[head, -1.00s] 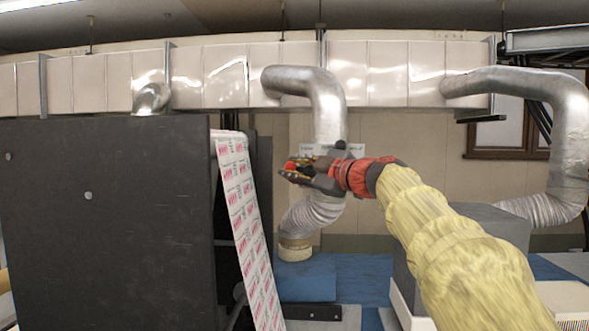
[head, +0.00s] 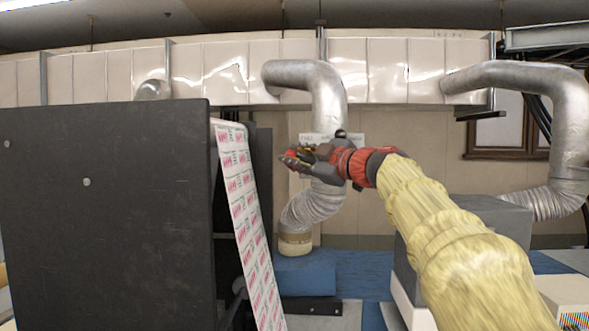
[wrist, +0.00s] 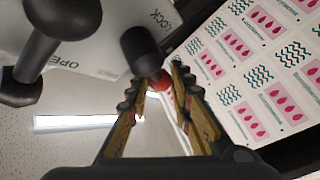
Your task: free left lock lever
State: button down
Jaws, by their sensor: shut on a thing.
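In the wrist view my gripper (wrist: 158,84) has its two fingers closed around a small red knob (wrist: 162,80), partly hidden between the fingertips. A short black cylindrical part (wrist: 141,48) stands just beyond it, apparently part of the lock lever. Behind is a pale plate (wrist: 110,40) marked LOCK at the top and OPEN at the left. In the head view my gripper (head: 291,158) is beside the top of the printed web, with a bit of red showing at its fingertips. The lever itself is mostly hidden there.
The printed web (head: 246,215) runs down close left of my gripper, beside a large dark panel (head: 110,215). A black double-knobbed part (wrist: 45,50) is at the wrist view's left. A silver duct (head: 325,95) is behind; a grey box (head: 480,220) stands right.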

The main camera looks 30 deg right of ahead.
jog(key=shift+f+b, duration=0.35)
jog(key=shift+b, duration=0.4)
jog(key=shift+s+d+r+m+t+h+b, duration=0.2)
jog(key=shift+r+m+t+h+b, duration=0.7)
jog(key=shift+b, duration=2.65)
jog(key=shift+s+d+f+m+t+h+b, duration=0.25)
jog(key=shift+m+t+b, duration=0.7)
jog(key=shift+m+b, duration=1.9)
jog(key=shift+s+d+r+m+t+h+b, duration=0.1)
jog(key=shift+d+r+m+t+h+b, duration=0.45)
jog(key=shift+b, duration=3.7)
jog(key=shift+a+r+m+t, duration=0.2)
jog(key=shift+r+m+t, duration=0.05)
jog(key=shift+m+t, duration=0.25)
jog(key=c, duration=1.6)
grip_release()
jog(key=shift+s, duration=0.1)
